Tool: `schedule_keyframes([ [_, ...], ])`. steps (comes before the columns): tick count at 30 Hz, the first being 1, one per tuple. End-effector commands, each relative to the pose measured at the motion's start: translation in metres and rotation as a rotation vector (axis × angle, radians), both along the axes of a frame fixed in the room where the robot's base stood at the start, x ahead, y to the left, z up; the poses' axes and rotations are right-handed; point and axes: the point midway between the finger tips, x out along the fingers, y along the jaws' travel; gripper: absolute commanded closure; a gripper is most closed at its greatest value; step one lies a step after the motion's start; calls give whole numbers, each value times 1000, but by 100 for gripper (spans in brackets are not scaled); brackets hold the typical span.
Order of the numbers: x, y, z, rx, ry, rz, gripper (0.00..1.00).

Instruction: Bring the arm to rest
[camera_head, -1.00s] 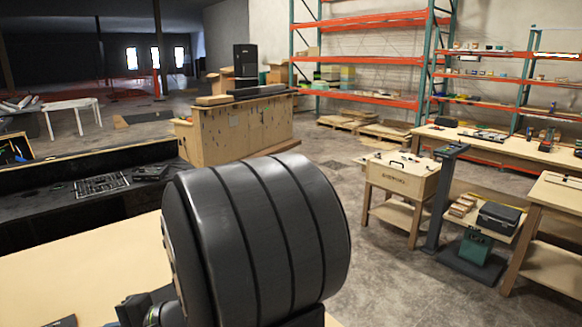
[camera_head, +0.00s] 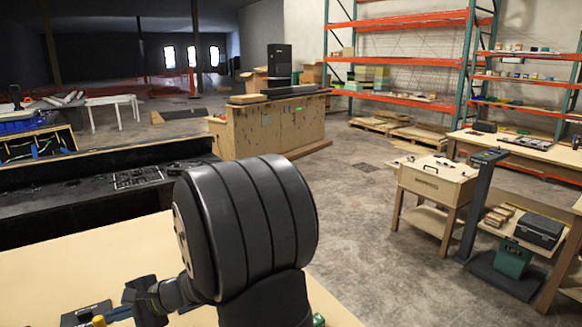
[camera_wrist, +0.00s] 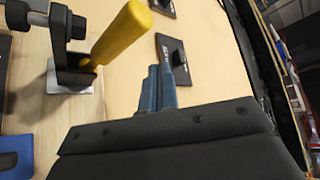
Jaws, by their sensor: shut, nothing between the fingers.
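My gripper (camera_wrist: 160,75) shows its blue fingers side by side, shut and empty, above the light wooden table top (camera_wrist: 125,95). A yellow handle (camera_wrist: 122,33) on a black bracket stands to the left of the fingers in the wrist view, apart from them. In the head view my gripper (camera_head: 116,314) is low at the left, partly cut off by the frame edge, and my large dark arm link fills the lower middle.
A blue piece (camera_wrist: 12,160) lies at the table's left in the wrist view. Beyond the table are a dark console (camera_head: 60,205), a wooden cabinet (camera_head: 270,128) and a small wooden stand (camera_head: 436,182) at the right. Open concrete floor (camera_head: 350,190) lies between them.

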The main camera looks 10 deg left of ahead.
Motion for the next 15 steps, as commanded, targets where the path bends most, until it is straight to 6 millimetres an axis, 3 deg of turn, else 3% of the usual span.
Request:
schedule_keyframes([
  [15,9,9,-19,-207,207,2,100],
])
